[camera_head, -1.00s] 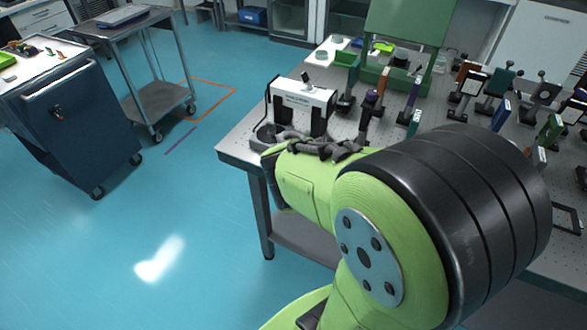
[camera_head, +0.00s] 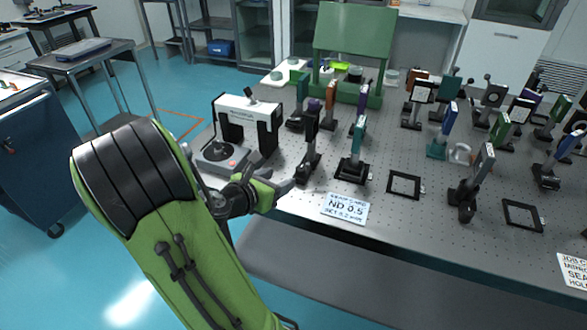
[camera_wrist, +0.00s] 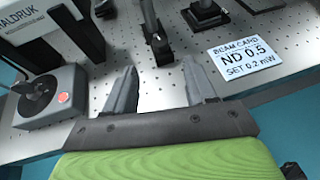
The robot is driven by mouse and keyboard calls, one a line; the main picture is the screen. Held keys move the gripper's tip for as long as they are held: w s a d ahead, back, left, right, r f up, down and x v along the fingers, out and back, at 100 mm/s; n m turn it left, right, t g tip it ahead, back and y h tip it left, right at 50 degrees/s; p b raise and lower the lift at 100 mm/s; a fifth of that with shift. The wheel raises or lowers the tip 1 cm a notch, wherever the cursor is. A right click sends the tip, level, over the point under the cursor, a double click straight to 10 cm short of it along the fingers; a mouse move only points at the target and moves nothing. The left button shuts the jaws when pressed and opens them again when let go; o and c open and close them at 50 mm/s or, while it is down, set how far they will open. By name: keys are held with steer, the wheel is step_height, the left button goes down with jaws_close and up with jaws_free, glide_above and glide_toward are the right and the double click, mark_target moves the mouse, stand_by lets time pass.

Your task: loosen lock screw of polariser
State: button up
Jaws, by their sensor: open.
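Several upright optic mounts on posts stand on the perforated optical table (camera_head: 395,225); I cannot tell which is the polariser, and no lock screw can be made out. The nearest is a dark mount (camera_head: 311,135) with a black base, just beyond my gripper (camera_head: 288,184) in the head view. In the wrist view its black post and base (camera_wrist: 158,42) lie ahead of my gripper (camera_wrist: 160,82), between the finger directions. My gripper is open and empty, low over the table's front edge. A mount with a teal plate (camera_head: 358,135) stands to the right of the dark one.
A white-and-black bridge-shaped device (camera_head: 247,118) and a grey box with a red button (camera_wrist: 45,97) stand left of my gripper. A beam card (camera_head: 345,208) reading ND 0.5 lies to the right. Empty black frames (camera_head: 404,175) lie farther right.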

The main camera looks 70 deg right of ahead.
mark_target(299, 170)
steer(key=b+x, duration=0.2)
steer(key=x, duration=0.8)
steer(key=shift+d+f+b, duration=0.1)
steer(key=shift+f+b, duration=0.1)
steer(key=shift+b, duration=0.15)
jaws_close()
steer(key=shift+r+p, duration=0.1)
steer(key=shift+p, duration=0.3)
